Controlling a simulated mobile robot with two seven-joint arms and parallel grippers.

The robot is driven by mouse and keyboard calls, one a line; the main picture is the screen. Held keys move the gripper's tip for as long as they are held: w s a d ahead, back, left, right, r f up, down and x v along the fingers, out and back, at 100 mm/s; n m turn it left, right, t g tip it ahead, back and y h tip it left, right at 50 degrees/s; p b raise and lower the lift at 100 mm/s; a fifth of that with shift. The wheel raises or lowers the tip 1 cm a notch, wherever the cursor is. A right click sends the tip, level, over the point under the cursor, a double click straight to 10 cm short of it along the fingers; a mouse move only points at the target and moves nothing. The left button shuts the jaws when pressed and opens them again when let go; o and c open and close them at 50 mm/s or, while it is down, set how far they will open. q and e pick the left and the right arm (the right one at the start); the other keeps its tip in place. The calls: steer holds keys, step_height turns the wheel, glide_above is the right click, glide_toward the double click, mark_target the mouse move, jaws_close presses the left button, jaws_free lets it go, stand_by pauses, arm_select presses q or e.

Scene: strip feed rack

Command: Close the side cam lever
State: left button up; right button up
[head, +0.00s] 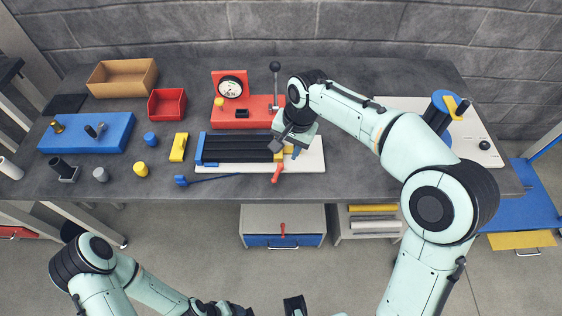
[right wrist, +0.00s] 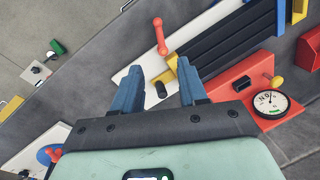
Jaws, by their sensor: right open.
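The red-handled side lever (head: 277,173) sticks out from the front right corner of the strip feed rack (head: 238,147), beside a yellow block. It also shows in the right wrist view (right wrist: 160,36), pointing away from the rack. My right gripper (head: 284,146) is over the rack's right end and hides part of it. In the right wrist view my right gripper (right wrist: 158,68) is open and empty. The lever is beyond its fingertips, apart from them. My left arm lies at the bottom edge of the head view; its gripper end is too cut off to read.
A red gauge block (head: 245,119) with a black-knobbed lever (head: 275,68) stands behind the rack. A blue fixture block (head: 86,133), a wooden tray (head: 122,91) and a red bin (head: 167,119) are at left. The front right table is clear.

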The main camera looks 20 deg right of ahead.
mark_target(277, 174)
steer(key=f, duration=0.4)
steer(key=w+a+f, duration=0.1)
steer(key=f, duration=0.3)
steer(key=a+f+b, duration=0.1)
steer(key=f, duration=0.4)
steer(key=shift+w+a, duration=0.15)
jaws_close()
